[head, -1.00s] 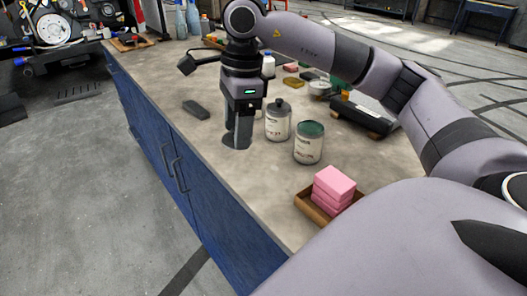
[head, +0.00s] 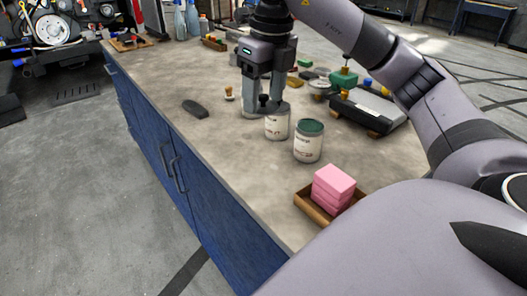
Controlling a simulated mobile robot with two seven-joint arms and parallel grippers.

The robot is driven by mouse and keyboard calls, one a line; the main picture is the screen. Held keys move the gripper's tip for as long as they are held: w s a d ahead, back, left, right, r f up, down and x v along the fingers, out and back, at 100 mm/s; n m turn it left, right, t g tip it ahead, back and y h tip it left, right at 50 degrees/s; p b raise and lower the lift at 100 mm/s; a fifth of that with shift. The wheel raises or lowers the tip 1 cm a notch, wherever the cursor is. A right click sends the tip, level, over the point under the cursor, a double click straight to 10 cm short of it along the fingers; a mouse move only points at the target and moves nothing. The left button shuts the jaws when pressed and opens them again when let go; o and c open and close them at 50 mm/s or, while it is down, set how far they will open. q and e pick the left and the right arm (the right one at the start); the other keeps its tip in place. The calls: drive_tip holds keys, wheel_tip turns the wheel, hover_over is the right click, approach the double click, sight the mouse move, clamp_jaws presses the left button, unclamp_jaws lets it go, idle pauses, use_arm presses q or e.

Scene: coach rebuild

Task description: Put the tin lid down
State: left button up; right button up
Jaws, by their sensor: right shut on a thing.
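My right gripper (head: 264,98) points down over the bench, just behind and to the left of a pale labelled tin (head: 277,128). It is shut on the tin lid (head: 250,112), a grey disc at its fingertips. A dark knob shows between the fingers. The disc overlaps the tin's top edge in the view, so I cannot tell whether they touch or whether the tin is covered. A second pale tin (head: 308,148) with a dark green top stands upright in front and to the right. My left gripper is out of view.
A wooden tray (head: 310,207) with pink blocks (head: 334,184) is near the front edge. A dark flat object (head: 195,109) lies to the left. A small knobbed piece (head: 229,94) stands behind it. A black device (head: 367,111) is to the right. The bench's front left is clear.

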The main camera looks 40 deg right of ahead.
drive_tip(key=b, duration=0.2)
hover_over(262, 175)
drive_tip(key=f, duration=0.6)
drive_tip(key=shift+s+f, duration=0.15)
drive_tip(key=shift+s, duration=0.15)
wheel_tip(262, 175, down, 6)
drive_tip(key=shift+f+b, duration=0.1)
drive_tip(key=shift+b, duration=0.4)
drive_tip(key=shift+f, duration=2.5)
drive_tip(key=o, duration=1)
drive_tip(key=shift+o, duration=0.2)
